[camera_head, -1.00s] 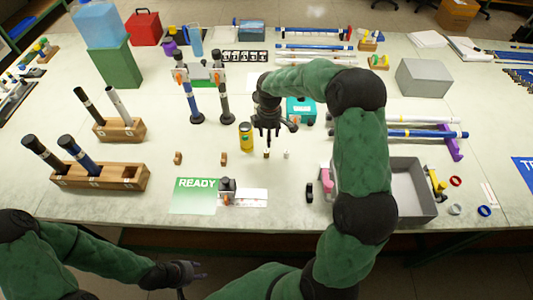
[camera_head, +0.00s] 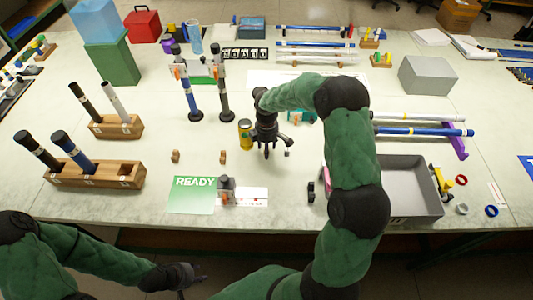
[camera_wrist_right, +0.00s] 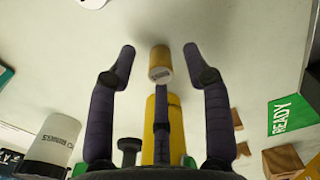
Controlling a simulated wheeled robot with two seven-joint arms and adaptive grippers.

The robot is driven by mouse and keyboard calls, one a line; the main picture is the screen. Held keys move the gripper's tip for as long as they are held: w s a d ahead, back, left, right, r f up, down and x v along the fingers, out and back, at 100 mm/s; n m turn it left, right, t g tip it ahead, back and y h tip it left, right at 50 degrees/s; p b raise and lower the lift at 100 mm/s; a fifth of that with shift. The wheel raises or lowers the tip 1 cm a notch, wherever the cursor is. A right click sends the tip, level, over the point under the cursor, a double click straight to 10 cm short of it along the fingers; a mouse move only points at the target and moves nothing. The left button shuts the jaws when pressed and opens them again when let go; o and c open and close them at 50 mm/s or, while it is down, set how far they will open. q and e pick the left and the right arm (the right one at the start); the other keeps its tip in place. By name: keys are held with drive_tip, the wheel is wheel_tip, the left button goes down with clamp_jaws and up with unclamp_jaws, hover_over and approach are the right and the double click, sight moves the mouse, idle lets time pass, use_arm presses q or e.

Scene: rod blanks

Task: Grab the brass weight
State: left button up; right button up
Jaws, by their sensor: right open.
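The brass weight (camera_wrist_right: 159,63) is a small gold cylinder in the right wrist view. It stands between the spread fingertips of my right gripper (camera_wrist_right: 160,58), with a gap on both sides. In the head view my right gripper (camera_head: 267,153) points down just above the table and hides the weight. The gripper is open and holds nothing. My left gripper (camera_head: 188,280) is low at the front left, off the table edge and away from the weight; its finger opening is too small and dark to tell.
A yellow canister (camera_head: 245,134) stands close to the left of my right gripper. A small pale piece (camera_head: 287,153) stands to its right. The green READY card (camera_head: 191,194), wooden blocks and a grey tray (camera_head: 412,216) are nearby. The table just in front of the gripper is clear.

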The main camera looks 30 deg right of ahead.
drive_tip(key=shift+f, duration=0.95)
clamp_jaws()
drive_tip(key=shift+r, duration=0.1)
